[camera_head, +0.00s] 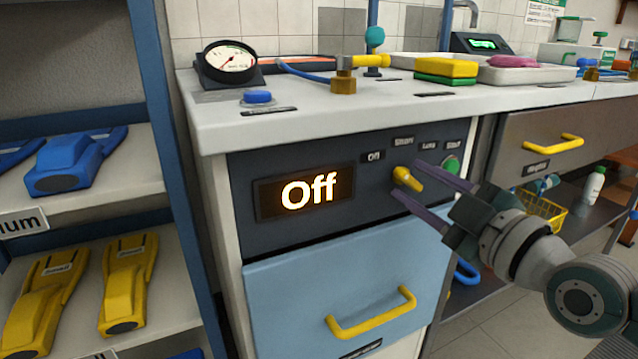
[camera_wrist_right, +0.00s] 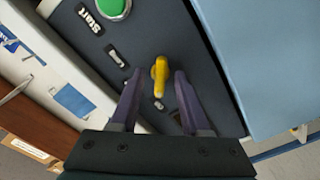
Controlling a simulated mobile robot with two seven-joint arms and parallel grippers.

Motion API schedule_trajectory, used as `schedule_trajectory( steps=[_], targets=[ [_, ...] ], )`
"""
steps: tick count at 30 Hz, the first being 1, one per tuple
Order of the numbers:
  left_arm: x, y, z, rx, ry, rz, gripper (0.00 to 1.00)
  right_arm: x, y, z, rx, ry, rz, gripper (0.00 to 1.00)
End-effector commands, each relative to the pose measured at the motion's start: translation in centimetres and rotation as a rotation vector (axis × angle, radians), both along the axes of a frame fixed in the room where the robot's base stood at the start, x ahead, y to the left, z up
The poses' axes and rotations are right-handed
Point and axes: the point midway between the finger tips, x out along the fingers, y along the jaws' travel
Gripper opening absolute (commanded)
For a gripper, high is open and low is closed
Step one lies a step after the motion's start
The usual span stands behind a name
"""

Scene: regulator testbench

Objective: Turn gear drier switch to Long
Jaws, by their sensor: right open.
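The gear drier switch is a yellow knob (camera_head: 409,180) on the dark front panel (camera_head: 350,222). Labels Off (camera_head: 374,156), Short (camera_head: 404,141), Long (camera_head: 428,145) and Start (camera_head: 453,147) stand above it. The lit display (camera_head: 307,191) reads "Off". My right gripper (camera_head: 407,177) is open, with one purple finger on each side of the knob. In the right wrist view the knob (camera_wrist_right: 159,82) lies between the fingertips, with a gap visible on both sides. My left gripper is not in view.
A green button (camera_head: 450,165) sits right of the knob, close to my right fingers. A blue drawer (camera_head: 300,290) with a yellow handle (camera_head: 372,314) is below the panel. The white countertop (camera_head: 330,110) overhangs above. A shelf (camera_head: 110,190) with yellow and blue tools stands at left.

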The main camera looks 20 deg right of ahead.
Motion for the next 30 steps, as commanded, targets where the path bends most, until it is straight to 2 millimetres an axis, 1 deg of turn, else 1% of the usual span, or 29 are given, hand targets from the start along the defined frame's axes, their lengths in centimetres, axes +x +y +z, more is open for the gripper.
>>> schedule_trajectory(
  steps=[3, 9, 21, 22, 30],
  targets=[
    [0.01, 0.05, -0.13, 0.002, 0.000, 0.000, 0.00, 0.33, 0.06, 0.00, 0.000, 0.000, 0.000, 0.46],
    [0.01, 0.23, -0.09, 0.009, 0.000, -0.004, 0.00, 0.32, 0.06, 0.05, 0.000, 0.001, 0.001, 0.46],
    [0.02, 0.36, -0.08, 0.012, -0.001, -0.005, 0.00, 0.30, 0.05, 0.03, 0.000, 0.001, 0.001, 0.01],
    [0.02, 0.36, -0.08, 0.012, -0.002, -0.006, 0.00, 0.30, 0.05, 0.03, 0.000, 0.001, 0.001, 0.00],
    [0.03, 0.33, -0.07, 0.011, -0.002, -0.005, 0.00, 0.29, 0.05, 0.02, 0.000, 0.001, 0.001, 0.00]
  ],
)
